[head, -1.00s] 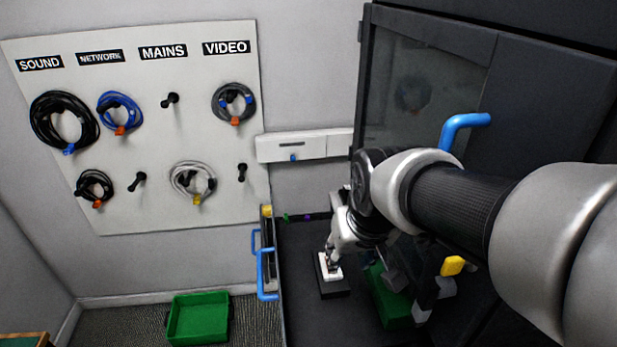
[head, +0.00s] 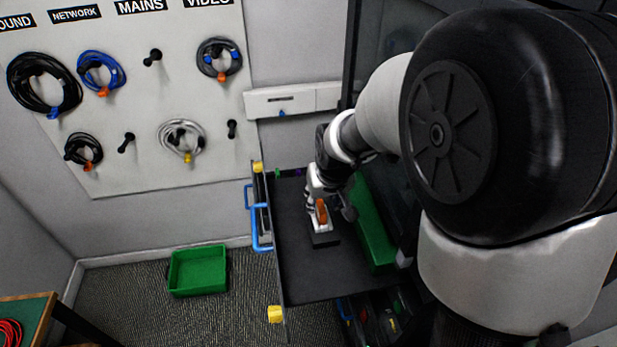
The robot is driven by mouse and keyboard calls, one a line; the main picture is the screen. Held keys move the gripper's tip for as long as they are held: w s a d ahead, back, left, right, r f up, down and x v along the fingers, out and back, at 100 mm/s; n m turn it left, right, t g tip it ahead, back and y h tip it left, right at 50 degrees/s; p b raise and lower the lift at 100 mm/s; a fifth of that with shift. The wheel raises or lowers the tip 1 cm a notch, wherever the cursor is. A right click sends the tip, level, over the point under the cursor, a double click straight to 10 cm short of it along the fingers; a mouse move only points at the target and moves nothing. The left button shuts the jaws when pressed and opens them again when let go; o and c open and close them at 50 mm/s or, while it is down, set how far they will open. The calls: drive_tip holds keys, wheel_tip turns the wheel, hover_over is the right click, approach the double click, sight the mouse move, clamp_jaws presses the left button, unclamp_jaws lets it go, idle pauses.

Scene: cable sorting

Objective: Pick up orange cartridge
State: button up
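The orange cartridge (head: 321,211) shows as a small upright orange piece at the end of my arm. It is just above or against a white-topped part (head: 321,226) on a black block (head: 323,240). The block stands on the dark surface of the pull-out drawer. My gripper (head: 315,207) points down right at the cartridge. Its fingers are small and partly hidden, so I cannot tell whether they are closed on the cartridge or only beside it.
A long green box (head: 372,225) lies right of the block, close to my arm. The drawer (head: 300,285) has clear dark surface in front. A green bin (head: 198,271) stands on the floor at left. Coiled cables hang on the wall board (head: 200,120).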

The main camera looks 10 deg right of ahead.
sight(322, 206)
drive_tip(key=b+x, duration=0.1)
drive_tip(key=x, duration=0.4)
drive_tip(key=shift+w+d+f, duration=0.1)
drive_tip(key=shift+f, duration=0.2)
clamp_jaws()
